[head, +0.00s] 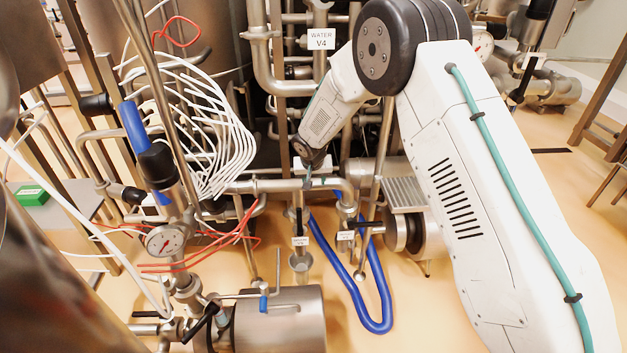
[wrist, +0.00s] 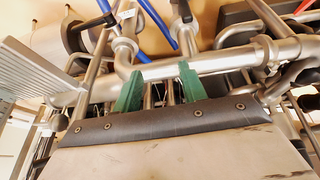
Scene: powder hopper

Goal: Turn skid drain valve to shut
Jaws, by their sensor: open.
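Two small valves with white tags hang under a horizontal steel pipe in the head view: a left tagged valve (head: 299,222) and a right tagged valve with a black lever (head: 370,224). Their tags are too small to read, so I cannot tell which is the skid drain valve. In the wrist view a white tag (wrist: 127,15) and a black lever (wrist: 104,7) show at the top. My gripper (head: 308,180) is just above the pipe, its tips small in the head view. In the wrist view my gripper's green fingers (wrist: 159,86) are apart and empty, with the pipe (wrist: 215,62) beyond them.
A blue hose (head: 385,300) loops on the floor below the valves. White cables (head: 205,120) and a pressure gauge (head: 165,239) stand to the left. A motor (head: 405,233) and a grated step (head: 404,194) lie to the right. A steel cylinder (head: 300,325) is in front.

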